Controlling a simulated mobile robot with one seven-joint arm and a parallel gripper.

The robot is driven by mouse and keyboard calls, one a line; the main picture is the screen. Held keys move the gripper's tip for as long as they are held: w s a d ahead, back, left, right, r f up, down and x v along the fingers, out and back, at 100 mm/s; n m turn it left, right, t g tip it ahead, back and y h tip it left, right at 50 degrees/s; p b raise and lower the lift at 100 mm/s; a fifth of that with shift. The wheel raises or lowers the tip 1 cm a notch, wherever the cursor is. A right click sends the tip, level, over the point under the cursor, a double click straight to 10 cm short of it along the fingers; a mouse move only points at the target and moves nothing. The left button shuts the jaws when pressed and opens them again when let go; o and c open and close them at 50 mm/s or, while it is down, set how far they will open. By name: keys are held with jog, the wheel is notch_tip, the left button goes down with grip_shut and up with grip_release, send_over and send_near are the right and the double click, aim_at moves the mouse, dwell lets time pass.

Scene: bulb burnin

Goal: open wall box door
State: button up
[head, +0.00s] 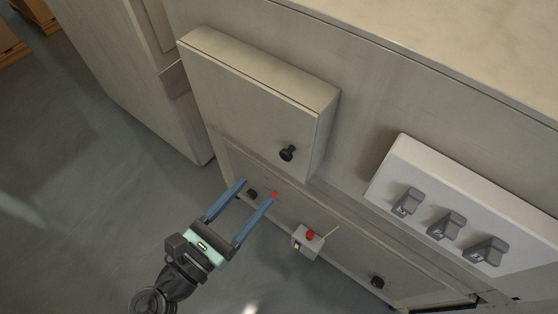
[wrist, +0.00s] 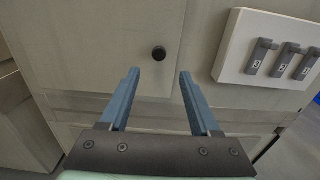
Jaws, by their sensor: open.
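The wall box (head: 250,95) is a pale grey box on the cabinet front, and its door looks closed. A round black knob (head: 287,153) sits near the door's lower right corner. In the wrist view the door (wrist: 105,50) fills the upper left, and the knob (wrist: 159,53) shows ahead of the fingertips, between their lines. My gripper (head: 259,188) has two blue fingers, spread apart and empty. In the head view it is below and left of the knob; in the wrist view (wrist: 159,73) the fingers point toward the door, apart from the knob.
A white panel (head: 440,169) with 3 numbered grey switches is to the right of the box. Below the box are drawer fronts with dark knobs (head: 377,281) and a small grey box with a red button (head: 309,240). Open floor (head: 80,200) lies at the left.

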aim_at(284, 158)
jog(key=x, duration=0.9)
jog(key=shift+w, duration=0.15)
grip_shut()
dwell(1.0)
